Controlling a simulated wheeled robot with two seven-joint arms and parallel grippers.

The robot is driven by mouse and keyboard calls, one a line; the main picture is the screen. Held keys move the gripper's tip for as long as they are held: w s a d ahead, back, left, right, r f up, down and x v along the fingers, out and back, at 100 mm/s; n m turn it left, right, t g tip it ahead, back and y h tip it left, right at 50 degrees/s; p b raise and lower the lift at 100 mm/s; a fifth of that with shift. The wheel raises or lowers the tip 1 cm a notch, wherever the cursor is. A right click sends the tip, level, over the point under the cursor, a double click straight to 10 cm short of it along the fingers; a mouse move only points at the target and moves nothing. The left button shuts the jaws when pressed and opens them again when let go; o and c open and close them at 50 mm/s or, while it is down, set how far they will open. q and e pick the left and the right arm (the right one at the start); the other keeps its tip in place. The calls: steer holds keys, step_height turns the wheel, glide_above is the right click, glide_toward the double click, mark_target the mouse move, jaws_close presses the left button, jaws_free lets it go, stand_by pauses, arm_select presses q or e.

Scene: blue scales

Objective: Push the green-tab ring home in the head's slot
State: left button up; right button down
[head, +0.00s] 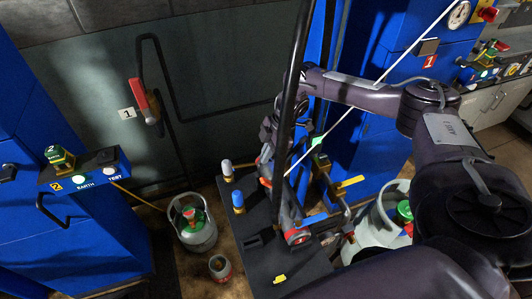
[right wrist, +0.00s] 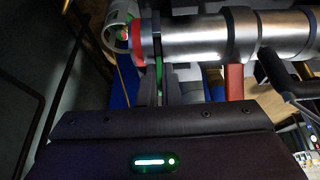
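In the right wrist view, my right gripper (right wrist: 158,88) has its dark fingers close together beside a silver cylindrical head (right wrist: 195,38). The head lies across the top of the view, with a red band (right wrist: 136,43) near its left end. A thin green strip (right wrist: 158,62) shows between the fingertips and seems to be the ring's tab. I cannot tell if the fingers grip it. The slot is hidden. In the head view, my right arm reaches over the dark stand (head: 262,262); its fingertips are hard to make out there. My left gripper is out of view.
A grey gas cylinder (head: 196,236) stands on the floor at left, beside blue cabinets (head: 85,235).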

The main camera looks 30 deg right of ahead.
steer(key=c, duration=1.6)
jaws_free()
steer(key=shift+o, duration=0.2)
steer(key=b+v, duration=0.1)
steer(key=v, duration=0.6)
steer(key=shift+r, duration=0.25)
steer(key=shift+d, duration=0.15)
